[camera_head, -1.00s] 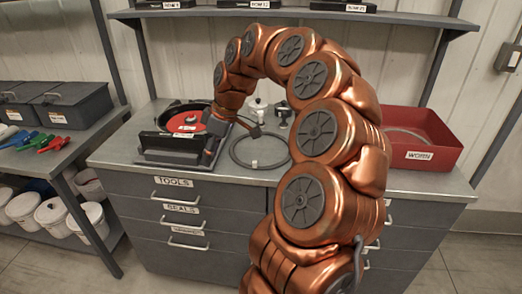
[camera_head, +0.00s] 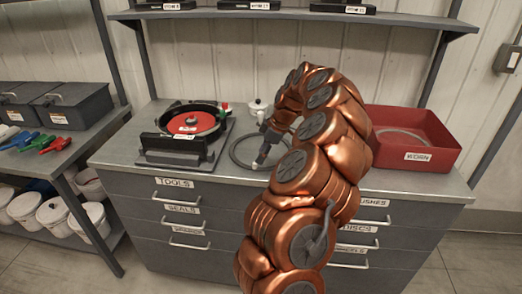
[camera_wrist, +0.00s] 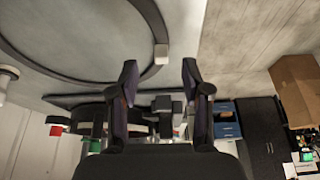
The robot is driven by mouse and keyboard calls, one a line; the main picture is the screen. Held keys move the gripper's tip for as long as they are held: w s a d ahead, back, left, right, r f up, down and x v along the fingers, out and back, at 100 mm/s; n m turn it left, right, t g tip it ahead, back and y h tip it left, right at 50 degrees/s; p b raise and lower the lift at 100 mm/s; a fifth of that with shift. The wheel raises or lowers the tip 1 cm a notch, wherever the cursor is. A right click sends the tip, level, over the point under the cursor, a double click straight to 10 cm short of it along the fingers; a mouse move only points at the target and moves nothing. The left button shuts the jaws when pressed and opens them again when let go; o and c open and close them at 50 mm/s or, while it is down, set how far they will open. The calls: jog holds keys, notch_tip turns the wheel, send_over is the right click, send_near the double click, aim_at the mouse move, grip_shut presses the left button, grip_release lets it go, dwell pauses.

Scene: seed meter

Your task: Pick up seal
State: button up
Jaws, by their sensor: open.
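The seal, a thin dark ring (camera_head: 233,152), lies flat on the grey counter (camera_head: 215,178), right of the seed meter. My gripper (camera_head: 262,162) is over the near part of the ring, pointing down. My arm hides the ring's right side. In the wrist view the ring (camera_wrist: 88,72) fills the upper left, with a small white tab (camera_wrist: 161,53) on its band. My gripper's two fingers (camera_wrist: 158,72) are apart with nothing between them. The tab lies slightly beyond the gap between the fingertips. No contact with the ring can be seen.
The seed meter (camera_head: 147,143) with a red disc (camera_head: 192,123) stands left on the counter. A red bin (camera_head: 437,169) with a ring inside stands right. A small white-topped object (camera_head: 257,106) stands behind the seal. A shelf (camera_head: 290,14) runs above. The front-left counter edge is clear.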

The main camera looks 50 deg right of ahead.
jog(key=shift+w+a+p+x, duration=0.15)
jog(key=shift+p+x, duration=0.3)
jog(key=shift+x, duration=0.65)
jog(key=shift+w+a+p+x, duration=0.15)
jog(key=shift+p+x, duration=0.3)
jog(key=shift+x, duration=0.7)
jog(key=shift+d+r, duration=0.1)
jog(key=shift+r, duration=0.1)
grip_shut()
